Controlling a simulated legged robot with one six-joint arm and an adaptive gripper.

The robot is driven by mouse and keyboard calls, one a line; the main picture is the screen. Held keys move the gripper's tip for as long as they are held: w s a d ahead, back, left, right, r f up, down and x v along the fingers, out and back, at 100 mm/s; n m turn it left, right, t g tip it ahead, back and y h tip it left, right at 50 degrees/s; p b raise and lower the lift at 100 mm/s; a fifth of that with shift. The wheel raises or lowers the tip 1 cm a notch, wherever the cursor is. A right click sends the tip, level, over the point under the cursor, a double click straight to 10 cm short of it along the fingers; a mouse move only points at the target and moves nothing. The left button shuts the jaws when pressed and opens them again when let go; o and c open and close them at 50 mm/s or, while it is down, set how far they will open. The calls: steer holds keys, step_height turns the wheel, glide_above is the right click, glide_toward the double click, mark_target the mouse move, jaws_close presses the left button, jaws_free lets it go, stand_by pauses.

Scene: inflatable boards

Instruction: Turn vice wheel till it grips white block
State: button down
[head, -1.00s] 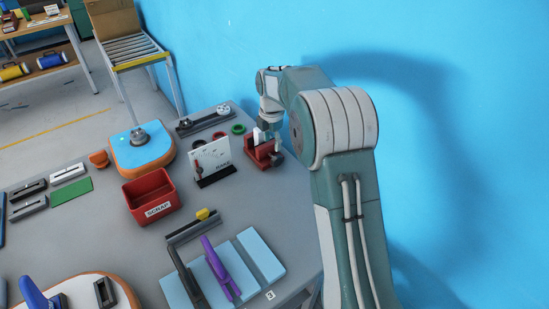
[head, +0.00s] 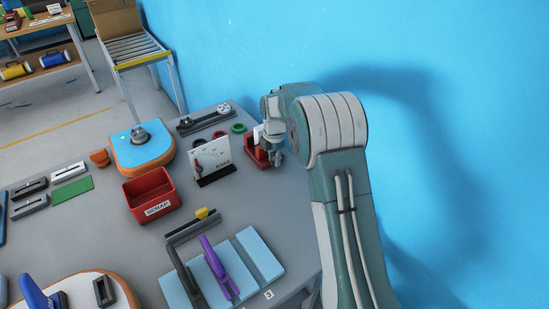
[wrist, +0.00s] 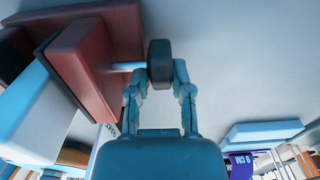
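The red vice (head: 256,156) stands on the grey table near the blue wall, partly hidden by my arm. In the wrist view, its red jaws (wrist: 90,70) are at the upper left, with the white block (wrist: 38,120) beside the nearer jaw. Whether both jaws touch the block I cannot tell. A pale screw rod (wrist: 128,66) runs from the jaw to the dark vice wheel (wrist: 160,64). My gripper (wrist: 161,74) has one finger on each side of the wheel, with the tips closed in against it. In the head view the gripper (head: 274,150) is at the vice's right end.
A white gauge board (head: 211,158) stands just left of the vice. A red scrap bin (head: 152,195), a blue-topped orange pad (head: 142,150) and light blue plates (head: 260,255) lie further off. Green and red rings (head: 238,128) lie behind the vice. The blue wall is close on the right.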

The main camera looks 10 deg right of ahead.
steer(key=shift+w+d, duration=0.1)
steer(key=shift+w+d+g+y, duration=0.15)
steer(key=shift+g+y, duration=0.45)
steer(key=shift+y, duration=0.9)
steer(key=c, duration=0.5)
jaws_free()
step_height(320, 180, up, 10)
steer(key=shift+f, duration=0.1)
